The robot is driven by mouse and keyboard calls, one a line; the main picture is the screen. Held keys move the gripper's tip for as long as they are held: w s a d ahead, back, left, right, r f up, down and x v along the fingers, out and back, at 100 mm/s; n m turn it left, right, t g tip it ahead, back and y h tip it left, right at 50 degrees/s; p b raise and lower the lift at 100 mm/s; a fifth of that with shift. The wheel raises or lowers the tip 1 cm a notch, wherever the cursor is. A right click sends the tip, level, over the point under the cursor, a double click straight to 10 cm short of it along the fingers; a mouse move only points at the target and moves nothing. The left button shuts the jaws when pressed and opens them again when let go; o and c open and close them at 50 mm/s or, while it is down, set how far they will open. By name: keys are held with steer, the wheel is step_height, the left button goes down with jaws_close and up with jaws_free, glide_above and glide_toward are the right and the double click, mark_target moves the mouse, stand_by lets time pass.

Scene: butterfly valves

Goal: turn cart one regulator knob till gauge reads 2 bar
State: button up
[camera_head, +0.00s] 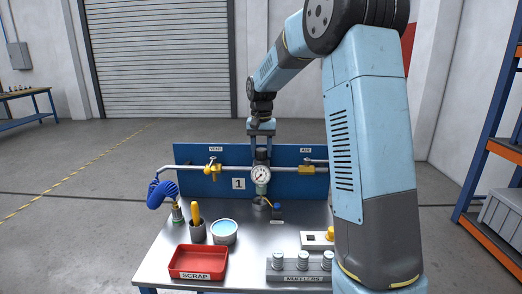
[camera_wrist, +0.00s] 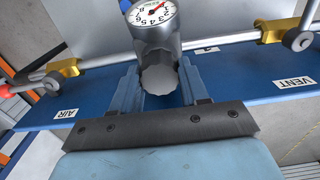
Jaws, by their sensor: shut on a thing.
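The regulator (camera_head: 261,189) stands on the cart numbered 1, with a round white gauge (camera_head: 261,174) on its front. The gauge also shows at the top of the wrist view (camera_wrist: 152,14), where its red needle points up and to the right; I cannot read its value surely. The grey ribbed regulator knob (camera_wrist: 158,77) is between my two blue fingers in the wrist view. My gripper (camera_head: 262,131) comes down from above and is shut on the knob.
A pipe with yellow valves (camera_head: 213,168) runs along the blue panel (camera_head: 200,156) with VENT and AIR labels. My arm hides the cart's right side.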

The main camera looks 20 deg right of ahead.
mark_target(262, 149)
steer(key=shift+m, duration=0.3)
steer(key=m, duration=1.1)
steer(key=shift+m, duration=0.3)
steer(key=shift+d+r+m, duration=0.1)
steer(key=shift+m, duration=1.7)
steer(key=o, duration=1)
steer(key=shift+o, duration=0.2)
step_height(262, 149, up, 14)
steer(key=shift+f, duration=0.25)
